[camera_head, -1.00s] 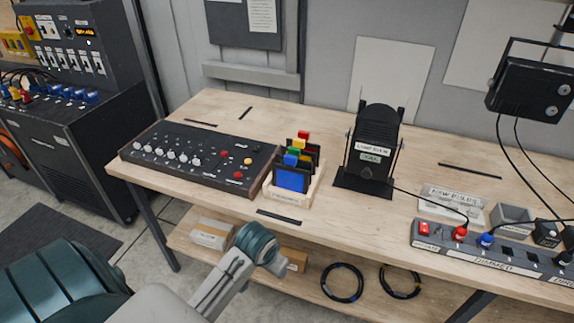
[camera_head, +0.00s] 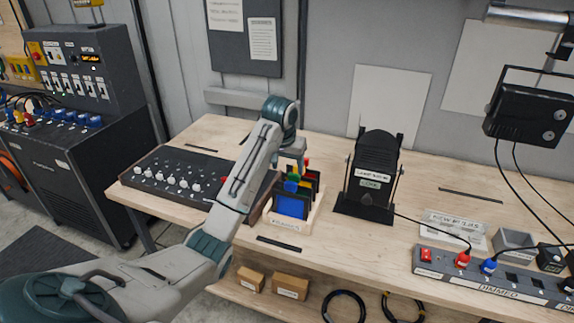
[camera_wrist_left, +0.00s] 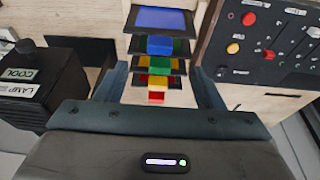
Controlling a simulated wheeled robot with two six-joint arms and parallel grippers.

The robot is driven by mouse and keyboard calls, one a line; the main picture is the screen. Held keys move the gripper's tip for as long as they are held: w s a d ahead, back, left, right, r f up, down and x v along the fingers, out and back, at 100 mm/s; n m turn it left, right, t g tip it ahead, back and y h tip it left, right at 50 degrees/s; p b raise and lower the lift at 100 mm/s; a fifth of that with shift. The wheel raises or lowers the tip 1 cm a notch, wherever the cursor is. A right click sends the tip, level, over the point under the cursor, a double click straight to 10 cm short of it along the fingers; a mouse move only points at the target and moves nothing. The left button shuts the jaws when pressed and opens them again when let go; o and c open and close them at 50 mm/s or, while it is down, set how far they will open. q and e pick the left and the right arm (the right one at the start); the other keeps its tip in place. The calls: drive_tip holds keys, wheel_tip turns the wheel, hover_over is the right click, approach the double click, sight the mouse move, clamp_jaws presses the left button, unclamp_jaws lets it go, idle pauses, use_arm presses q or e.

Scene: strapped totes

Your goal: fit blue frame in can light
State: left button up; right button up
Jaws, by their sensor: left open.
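The blue frame (camera_head: 291,206) is a dark square frame with a blue sheet, standing at the front of a light wooden rack (camera_head: 310,212). The left wrist view shows its blue sheet (camera_wrist_left: 160,18) at the top, with a blue tab (camera_wrist_left: 160,45) below it. The can light (camera_head: 373,165) is black and stands upright right of the rack; it also shows in the left wrist view (camera_wrist_left: 28,88). My left gripper (camera_head: 298,162) is open above the back of the rack. In the left wrist view its fingers (camera_wrist_left: 161,85) straddle the row of tabs, holding nothing. My right gripper is out of view.
Frames with green, yellow and red tabs (camera_head: 307,163) stand behind the blue one. A control board (camera_head: 165,172) lies left of the rack, partly behind my arm. A cable runs from the can light to a dimmer strip (camera_head: 490,275). The table between rack and light is clear.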

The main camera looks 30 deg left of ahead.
sight(290, 184)
use_arm(q)
drive_tip(key=p+x, duration=0.2)
drive_tip(key=x, duration=0.7)
drive_tip(key=shift+s+f+p, duration=0.1)
drive_tip(key=shift+f+p, duration=0.05)
drive_tip(key=shift+p, duration=0.15)
drive_tip(key=shift+w+f, duration=0.2)
drive_tip(key=shift+f, duration=0.4)
drive_tip(key=shift+r, duration=0.1)
drive_tip(key=c, duration=1.2)
drive_tip(key=shift+r, duration=3)
drive_tip(key=shift+c, duration=0.4)
drive_tip(key=shift+s+f, duration=0.1)
drive_tip(key=shift+s, duration=0.05)
